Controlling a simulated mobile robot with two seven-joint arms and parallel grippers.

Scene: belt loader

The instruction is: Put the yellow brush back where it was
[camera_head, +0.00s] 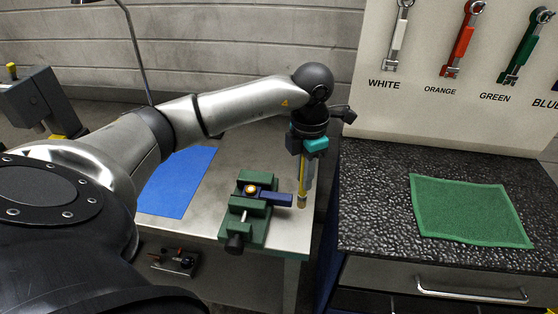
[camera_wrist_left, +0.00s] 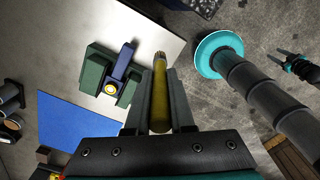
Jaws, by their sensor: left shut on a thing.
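My left gripper (camera_head: 304,188) is shut on the yellow brush (camera_head: 302,201) and points down at the right end of the metal table (camera_head: 285,236). The brush hangs upright, just right of the green vise (camera_head: 257,191) with its blue part. I cannot tell whether its lower end touches the table. In the left wrist view the brush (camera_wrist_left: 160,92) lies between the two fingers (camera_wrist_left: 158,110), and the vise (camera_wrist_left: 108,78) is to its left. A dark and teal part at the far right there may be my right gripper (camera_wrist_left: 292,65); its jaws are unclear.
A blue mat (camera_head: 178,182) lies left of the vise. A black speckled counter (camera_head: 375,205) with a green mat (camera_head: 468,210) stands to the right, across a gap. Above it hangs a board (camera_head: 430,100) with labelled wrenches. A grey machine (camera_head: 35,100) stands at left.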

